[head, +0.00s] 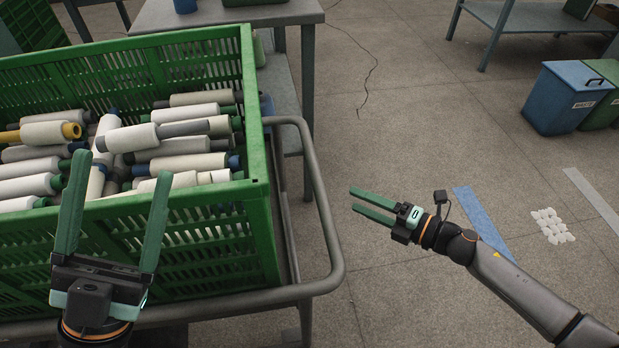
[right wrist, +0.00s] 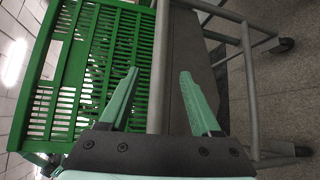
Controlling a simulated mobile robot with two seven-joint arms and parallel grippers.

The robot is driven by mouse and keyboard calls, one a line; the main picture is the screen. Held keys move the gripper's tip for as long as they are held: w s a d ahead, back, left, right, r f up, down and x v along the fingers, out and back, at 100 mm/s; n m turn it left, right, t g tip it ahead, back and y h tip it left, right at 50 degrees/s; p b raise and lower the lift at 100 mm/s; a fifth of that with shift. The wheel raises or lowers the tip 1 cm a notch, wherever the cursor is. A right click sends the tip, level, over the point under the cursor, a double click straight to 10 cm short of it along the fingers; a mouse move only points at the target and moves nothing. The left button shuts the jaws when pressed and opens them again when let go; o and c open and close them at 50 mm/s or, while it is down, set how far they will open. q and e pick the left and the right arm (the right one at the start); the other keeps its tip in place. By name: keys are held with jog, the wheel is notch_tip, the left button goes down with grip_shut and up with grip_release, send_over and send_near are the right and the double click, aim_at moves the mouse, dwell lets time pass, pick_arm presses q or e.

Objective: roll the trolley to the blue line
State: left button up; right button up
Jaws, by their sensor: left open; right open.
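The trolley has a grey tube frame (head: 322,225) and carries a large green crate (head: 262,190) full of yarn cones. The frame's curved rail stands out on the crate's right side. The blue line (head: 482,220) is a strip on the floor to the right, just beyond my right arm. My right gripper (head: 353,199) is open and empty, pointing left at the rail and apart from it. In the right wrist view a rail tube (right wrist: 158,60) appears between its fingers (right wrist: 160,73). My left gripper (head: 120,165) is open over the crate's near side; contact cannot be told.
A grey table (head: 225,14) stands behind the crate. Blue (head: 560,98) and green (head: 602,95) bins stand at the back right, near a shelf table (head: 525,18). White pieces (head: 552,226) and a pale strip (head: 595,200) lie right of the blue line. The floor between rail and line looks clear.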

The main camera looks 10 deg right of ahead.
aim_at(317, 183)
jog(key=b+x, duration=0.1)
jog(key=x, duration=1.1)
jog(key=shift+b, duration=0.35)
grip_shut()
dwell(0.9)
